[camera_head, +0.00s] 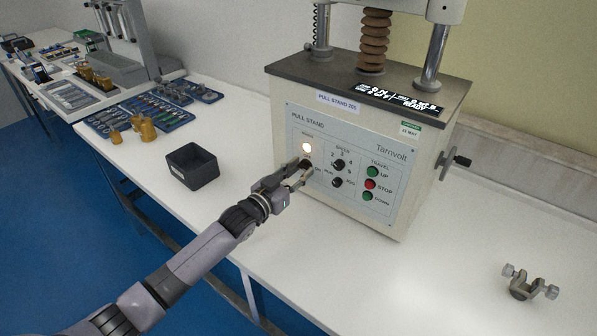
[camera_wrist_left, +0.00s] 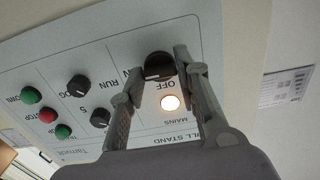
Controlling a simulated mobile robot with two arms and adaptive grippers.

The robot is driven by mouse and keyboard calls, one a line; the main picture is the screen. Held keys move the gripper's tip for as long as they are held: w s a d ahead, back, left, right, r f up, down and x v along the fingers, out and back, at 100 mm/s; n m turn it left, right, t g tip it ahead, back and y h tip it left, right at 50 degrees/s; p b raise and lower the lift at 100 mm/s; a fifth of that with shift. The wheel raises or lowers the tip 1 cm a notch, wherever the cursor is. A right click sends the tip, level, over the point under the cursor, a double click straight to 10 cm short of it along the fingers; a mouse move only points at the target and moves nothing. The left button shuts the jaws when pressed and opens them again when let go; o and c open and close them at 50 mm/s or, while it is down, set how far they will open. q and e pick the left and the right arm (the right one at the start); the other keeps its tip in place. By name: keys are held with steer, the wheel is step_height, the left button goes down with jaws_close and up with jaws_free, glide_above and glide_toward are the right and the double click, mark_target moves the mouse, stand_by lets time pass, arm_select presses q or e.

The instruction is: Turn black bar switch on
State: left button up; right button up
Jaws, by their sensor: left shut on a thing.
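The black bar switch (camera_head: 305,163) is on the front panel of the pull stand (camera_head: 290,92), just below a lit mains lamp (camera_head: 306,147). In the left wrist view the panel appears upside down, with the black switch (camera_wrist_left: 158,66) beside the word OFF and the glowing lamp (camera_wrist_left: 170,103). My left gripper (camera_head: 298,173) reaches the panel from the lower left. Its fingers are shut on the switch, one on each side, and partly cover it. The exact angle of the bar is hard to tell. My right gripper is not in view.
Two more black knobs (camera_head: 338,165) and green and red travel buttons (camera_head: 371,184) sit to the right on the panel. The lit display (camera_head: 405,97) reads READY. A black bin (camera_head: 193,167) stands left of my arm; a metal clamp (camera_head: 529,284) lies at right.

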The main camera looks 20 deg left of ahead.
arm_select(q)
steer(key=o, duration=1.2)
steer(key=shift+c, duration=0.2)
steer(key=v, duration=1.2)
steer(key=shift+s, duration=0.1)
